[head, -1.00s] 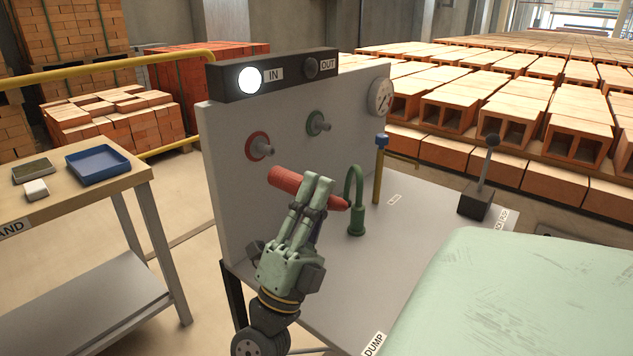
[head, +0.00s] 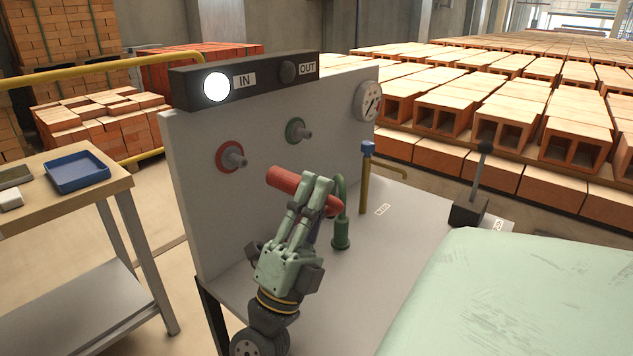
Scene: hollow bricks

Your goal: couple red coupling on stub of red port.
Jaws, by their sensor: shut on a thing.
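My gripper (head: 312,198) is shut on the red coupling (head: 284,180), a red cylinder that sticks out on both sides of the fingers. The coupling is held in the air in front of the grey panel (head: 195,195). The red port (head: 221,158) is a red ring on the panel, up and to the left of the coupling. Its grey stub (head: 237,161) points out to the right and is bare. The coupling's left end is apart from the stub in the picture. The fingers hide the coupling's middle.
A green port (head: 297,131) is on the panel to the right. A green hooked hose (head: 341,225) stands behind the coupling's right end. A blue-topped post (head: 366,180), a gauge (head: 368,101) and a lever (head: 476,185) are further right. A side table with a blue tray (head: 105,181) is left.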

